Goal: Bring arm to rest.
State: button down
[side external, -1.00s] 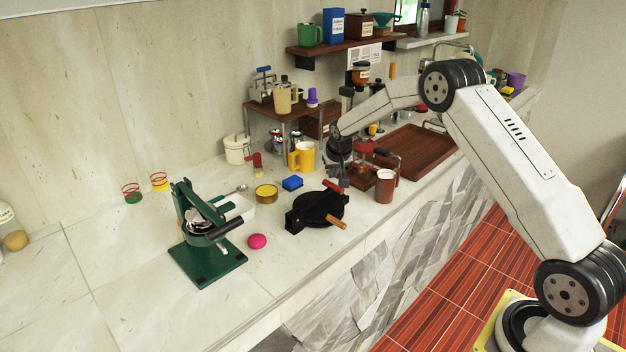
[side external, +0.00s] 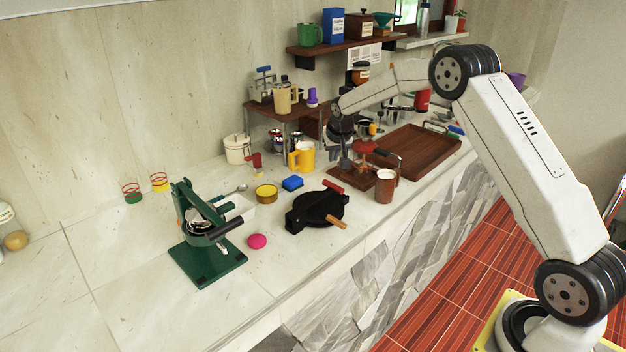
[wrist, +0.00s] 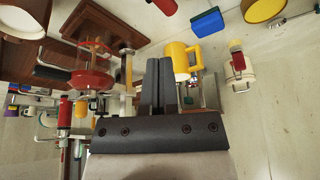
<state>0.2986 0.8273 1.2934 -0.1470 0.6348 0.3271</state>
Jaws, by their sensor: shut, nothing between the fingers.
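My gripper (side external: 344,160) hangs from my arm over the counter, above the brown board on the near side of the small raised shelf. In the wrist view my gripper (wrist: 159,88) shows two dark fingers pressed together with nothing between them. A yellow mug (side external: 302,157) stands to its left in the side view; it also shows just beyond the fingertips in the wrist view (wrist: 181,62). A red-topped device (side external: 366,148) is close on its right; its red round part shows left of the fingers in the wrist view (wrist: 91,80).
A black waffle-iron-like press (side external: 316,211) and a brown mug (side external: 386,186) stand in front. A wooden tray (side external: 416,150) lies right, a blue sponge (side external: 292,183) left. A green press (side external: 207,262) is further left. The counter's left part (side external: 60,290) is mostly clear.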

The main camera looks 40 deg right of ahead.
jog(key=shift+r, duration=0.15)
jog(key=s+a+r+n+y, duration=0.1)
jog(key=s+a+r+n, duration=0.15)
jog(key=s+a, duration=1.1)
jog(key=s+a+f+n, duration=0.1)
jog(key=s+a, duration=0.2)
jog(key=s, duration=0.6)
jog(key=s+a+f+n+g+y, duration=0.1)
jog(key=s+a+f+n, duration=0.1)
jog(key=s, duration=0.7)
jog(key=shift+a, duration=0.7)
